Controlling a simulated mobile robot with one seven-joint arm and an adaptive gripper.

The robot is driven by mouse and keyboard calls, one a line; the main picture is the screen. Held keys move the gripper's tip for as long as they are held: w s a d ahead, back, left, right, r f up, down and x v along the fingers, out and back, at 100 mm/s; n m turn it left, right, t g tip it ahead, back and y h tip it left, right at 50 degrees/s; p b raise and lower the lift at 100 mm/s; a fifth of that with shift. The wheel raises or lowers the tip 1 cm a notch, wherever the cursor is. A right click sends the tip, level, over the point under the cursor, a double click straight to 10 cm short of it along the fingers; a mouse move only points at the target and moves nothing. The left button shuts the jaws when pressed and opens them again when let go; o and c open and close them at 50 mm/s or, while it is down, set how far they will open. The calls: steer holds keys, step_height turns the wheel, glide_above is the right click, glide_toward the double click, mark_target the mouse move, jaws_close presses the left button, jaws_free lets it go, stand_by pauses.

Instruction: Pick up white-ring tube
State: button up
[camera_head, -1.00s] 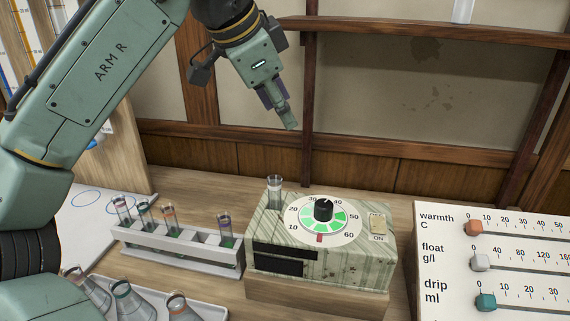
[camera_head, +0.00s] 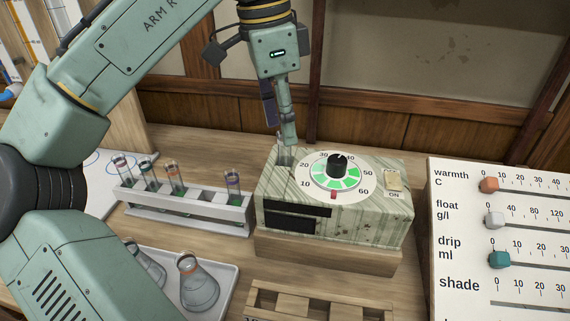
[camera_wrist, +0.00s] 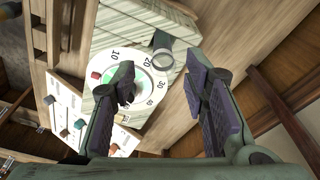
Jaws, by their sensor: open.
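The white-ring tube (camera_head: 284,158) stands upright in the back left corner of the patterned dial box. Its pale rim shows in the wrist view as a ring (camera_wrist: 163,60) between my fingers, toward the far side. My gripper (camera_head: 281,136) points down just above this tube, with its fingers overlapping the tube's top in the head view. In the wrist view my gripper (camera_wrist: 163,82) is open, its two dark-padded fingers wide apart with nothing between the pads. The tube's lower part is hidden in the box.
The dial box (camera_head: 335,215) has a black knob and a switch. A grey rack (camera_head: 190,215) with several ringed tubes stands to its left. A tray (camera_head: 222,290) with flasks is in front. A slider board (camera_head: 500,220) stands at right. A wooden holder (camera_head: 320,300) is near the front.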

step_height(320, 180, down, 4)
steer(key=shift+w+d+r, duration=0.1)
steer(key=shift+w+r, duration=0.05)
steer(key=shift+r, duration=0.1)
jaws_close()
stand_by(0.4)
